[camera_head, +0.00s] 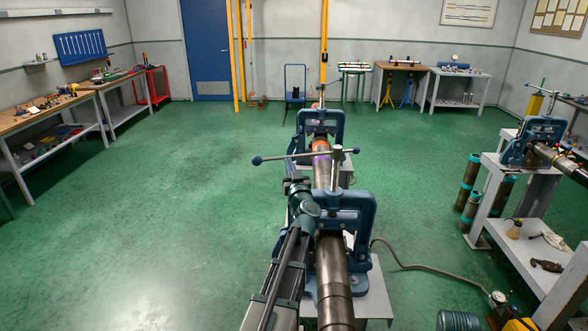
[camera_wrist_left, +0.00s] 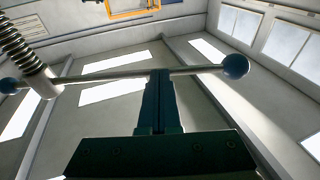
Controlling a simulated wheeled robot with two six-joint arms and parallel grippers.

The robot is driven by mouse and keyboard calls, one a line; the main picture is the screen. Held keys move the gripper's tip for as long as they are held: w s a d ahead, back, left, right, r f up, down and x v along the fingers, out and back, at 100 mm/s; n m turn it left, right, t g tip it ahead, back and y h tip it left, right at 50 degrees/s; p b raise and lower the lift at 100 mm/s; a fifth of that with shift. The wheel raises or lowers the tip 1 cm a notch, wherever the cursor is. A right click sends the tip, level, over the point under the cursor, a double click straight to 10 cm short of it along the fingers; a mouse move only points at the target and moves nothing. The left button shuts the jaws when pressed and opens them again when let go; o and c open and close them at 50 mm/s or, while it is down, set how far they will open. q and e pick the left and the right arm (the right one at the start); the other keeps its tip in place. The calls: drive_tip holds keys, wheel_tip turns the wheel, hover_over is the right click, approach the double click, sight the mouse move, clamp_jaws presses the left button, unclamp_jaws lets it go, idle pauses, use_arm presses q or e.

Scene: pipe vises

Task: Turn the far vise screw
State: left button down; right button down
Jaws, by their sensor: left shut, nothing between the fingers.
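The far vise (camera_head: 335,125) is a blue frame around the pipe, with its upright screw (camera_head: 321,98) on top. The near vise (camera_head: 365,215) stands closer to me, with a screw (camera_head: 337,160) and a long ball-ended handle bar (camera_head: 290,157). My left gripper (camera_head: 296,183) is just below and left of the near screw, beside its bar. In the left wrist view my shut fingers (camera_wrist_left: 160,100) reach up to a handle bar (camera_wrist_left: 198,70), with a threaded screw (camera_wrist_left: 22,50) at left. Nothing is between the fingers; whether they touch the bar is unclear. My right gripper is not visible.
A dark pipe (camera_head: 333,275) runs through both vises. Another vise (camera_head: 533,140) stands on a grey bench at right, near several upright pipes. A hose (camera_head: 430,266) lies on the floor. The green floor at left is clear.

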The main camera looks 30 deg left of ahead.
use_arm(q)
drive_tip(key=w+a+m+t+h, duration=0.1)
drive_tip(key=w+a, duration=0.6)
drive_tip(key=w, duration=0.1)
drive_tip(key=w+m+t+h, duration=0.1)
drive_tip(key=w+h, duration=0.1)
drive_tip(key=w, duration=1.2)
drive_tip(key=shift+w+a+m+t, duration=0.15)
drive_tip(key=shift+w+m+t, duration=0.15)
drive_tip(key=shift+t, duration=0.1)
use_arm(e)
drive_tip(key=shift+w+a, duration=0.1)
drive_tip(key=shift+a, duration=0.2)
